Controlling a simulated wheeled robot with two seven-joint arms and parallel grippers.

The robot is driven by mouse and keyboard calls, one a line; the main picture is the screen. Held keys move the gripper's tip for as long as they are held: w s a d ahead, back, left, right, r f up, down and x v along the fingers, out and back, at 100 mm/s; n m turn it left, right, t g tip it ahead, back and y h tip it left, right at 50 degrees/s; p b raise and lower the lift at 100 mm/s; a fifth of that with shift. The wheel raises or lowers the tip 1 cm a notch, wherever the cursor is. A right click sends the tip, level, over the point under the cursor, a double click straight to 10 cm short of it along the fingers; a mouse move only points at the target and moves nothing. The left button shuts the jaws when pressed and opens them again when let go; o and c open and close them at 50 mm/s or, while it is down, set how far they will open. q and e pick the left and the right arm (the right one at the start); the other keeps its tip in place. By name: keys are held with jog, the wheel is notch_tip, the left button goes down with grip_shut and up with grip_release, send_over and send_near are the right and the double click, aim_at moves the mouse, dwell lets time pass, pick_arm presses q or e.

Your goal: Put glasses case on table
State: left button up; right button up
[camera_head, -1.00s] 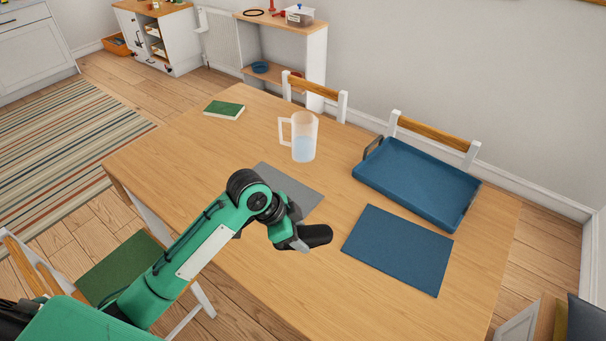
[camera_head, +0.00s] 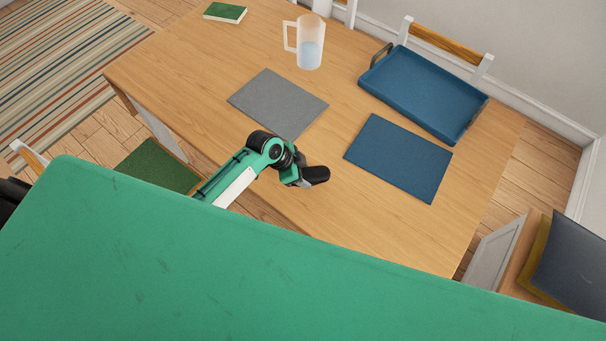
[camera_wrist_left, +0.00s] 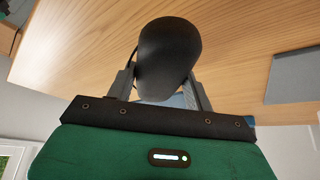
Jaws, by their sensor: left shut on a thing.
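The black, rounded glasses case (camera_head: 317,174) is held in my left gripper (camera_head: 302,180), over the near part of the table (camera_head: 400,228) in the head view. In the left wrist view the case (camera_wrist_left: 168,58) sits between the two fingers of the left gripper (camera_wrist_left: 167,88), which is shut on it. The wooden tabletop (camera_wrist_left: 80,45) shows behind it. I cannot tell how far the case is above the wood. My right gripper is not in view.
On the table are a grey mat (camera_head: 277,103), a blue mat (camera_head: 399,158), a blue tray (camera_head: 425,95), a jug (camera_head: 309,45) and a green book (camera_head: 225,12). The front right of the tabletop is clear. A green-seated chair (camera_head: 158,166) stands at the near left.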

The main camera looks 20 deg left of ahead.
pick_arm(q)
jog(key=shift+f, duration=1)
jog(key=shift+f, duration=0.1)
jog(key=shift+f, duration=0.15)
jog(key=o, duration=1)
jog(key=shift+r, duration=0.2)
